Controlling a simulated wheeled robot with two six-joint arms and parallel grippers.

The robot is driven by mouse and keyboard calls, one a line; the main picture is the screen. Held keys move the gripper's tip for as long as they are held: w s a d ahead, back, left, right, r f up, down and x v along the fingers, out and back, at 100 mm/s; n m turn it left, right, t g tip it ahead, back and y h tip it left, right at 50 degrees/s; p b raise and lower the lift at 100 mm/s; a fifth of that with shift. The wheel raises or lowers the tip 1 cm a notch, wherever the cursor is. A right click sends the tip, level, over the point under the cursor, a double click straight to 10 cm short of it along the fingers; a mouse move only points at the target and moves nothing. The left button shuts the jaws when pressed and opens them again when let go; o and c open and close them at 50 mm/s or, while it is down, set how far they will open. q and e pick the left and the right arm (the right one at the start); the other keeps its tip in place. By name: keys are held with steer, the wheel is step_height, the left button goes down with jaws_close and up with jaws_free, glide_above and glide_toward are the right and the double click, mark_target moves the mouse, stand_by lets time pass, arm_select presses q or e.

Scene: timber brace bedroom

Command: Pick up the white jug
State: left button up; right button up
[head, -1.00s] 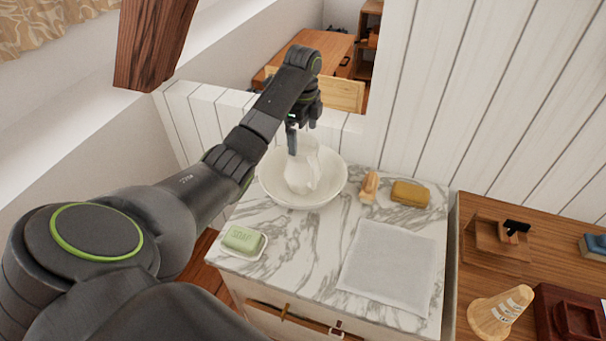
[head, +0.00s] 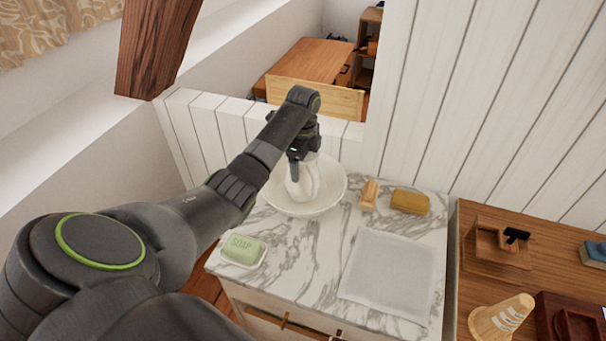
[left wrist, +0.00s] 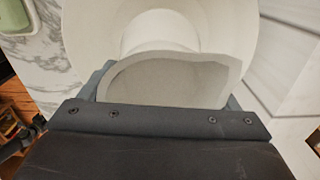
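The white jug (head: 307,184) stands in a wide white basin (head: 335,193) on the marble-topped washstand. My left gripper (head: 302,168) points down over the jug from above, with a finger on its near left side. In the left wrist view, the jug's open mouth (left wrist: 170,80) lies between the spread fingers, one on each side, very close to its wall. The fingers look open; whether they touch the jug is hard to tell. The far finger and the jug's upper part are partly hidden by the gripper in the head view. My right gripper is out of view.
On the marble top (head: 290,255) are a green soap on a dish (head: 243,250), a small wooden brush (head: 369,193), a yellow-brown sponge (head: 410,201) and a white cloth (head: 388,268). A plank wall stands behind. A wooden table (head: 480,270) with small items is on the right.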

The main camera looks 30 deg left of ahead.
arm_select(q)
steer(key=c, duration=0.9)
steer(key=shift+w, duration=0.1)
steer(key=shift+c, duration=0.3)
steer(key=shift+r, duration=0.1)
